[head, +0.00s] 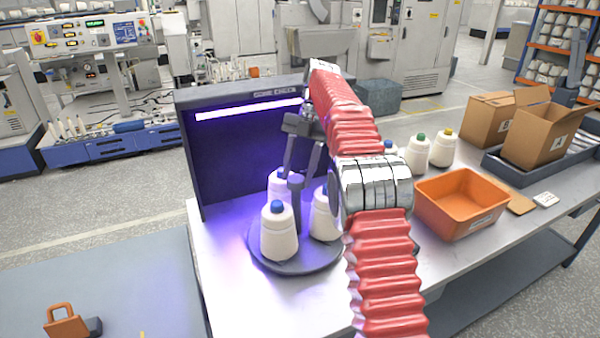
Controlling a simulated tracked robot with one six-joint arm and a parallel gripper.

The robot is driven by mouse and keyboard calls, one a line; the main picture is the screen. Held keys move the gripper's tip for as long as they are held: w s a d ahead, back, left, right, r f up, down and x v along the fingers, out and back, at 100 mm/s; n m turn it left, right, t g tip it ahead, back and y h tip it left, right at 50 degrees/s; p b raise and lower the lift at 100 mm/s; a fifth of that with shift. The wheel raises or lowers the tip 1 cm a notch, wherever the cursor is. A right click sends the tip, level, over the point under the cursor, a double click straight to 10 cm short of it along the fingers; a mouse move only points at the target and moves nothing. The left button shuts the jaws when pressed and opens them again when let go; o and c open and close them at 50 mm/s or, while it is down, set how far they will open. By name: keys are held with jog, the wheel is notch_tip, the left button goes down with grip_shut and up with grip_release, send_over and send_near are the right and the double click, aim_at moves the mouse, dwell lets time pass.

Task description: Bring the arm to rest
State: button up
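My arm with its red ribbed sleeve reaches over the table from the lower right. My gripper (298,172) points down, with its two fingers apart. The fingertips are near the top of the grey centre post (297,205) of a round dark tray (290,266). I cannot tell whether they touch the post. White bobbins stand upright on the tray around the post: one in front with a blue top (279,238), one behind at left (275,190), and one at right (323,222), partly hidden by my arm.
A dark lit booth panel (230,150) stands close behind the tray. To the right are more bobbins (418,157), an orange bin (455,215) and open cardboard boxes (535,145). The table's front left (240,290) is bare. An orange padlock-shaped object (66,325) is at lower left.

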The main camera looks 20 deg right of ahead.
jog(key=o, duration=0.4)
jog(key=shift+c, duration=0.2)
jog(key=shift+s, duration=0.1)
jog(key=shift+s+a+r+m, duration=0.15)
jog(key=shift+s+r+m, duration=0.15)
jog(key=shift+r, duration=0.15)
jog(key=s+a+r+m+t+h, duration=0.1)
jog(key=s+r+m+t, duration=0.1)
jog(key=s+r+m, duration=0.4)
jog(key=s+a+r+m+t+h, duration=0.1)
jog(key=s+a+r+m+t, duration=0.1)
jog(key=s+m, duration=0.7)
jog(key=s+f+m+t, duration=0.1)
jog(key=s+f+m, duration=0.2)
jog(key=s, duration=0.4)
jog(key=s+f+m+t+h, duration=0.1)
jog(key=s+f+m+t, duration=0.1)
jog(key=s+m, duration=0.3)
jog(key=s+f+m+t, duration=0.1)
jog(key=s+f+m, duration=0.3)
jog(key=s, duration=0.4)
jog(key=shift+s+d+f+m+h, duration=0.2)
jog(key=shift+s+f+m+h, duration=0.1)
jog(key=shift+s+f+m, duration=0.1)
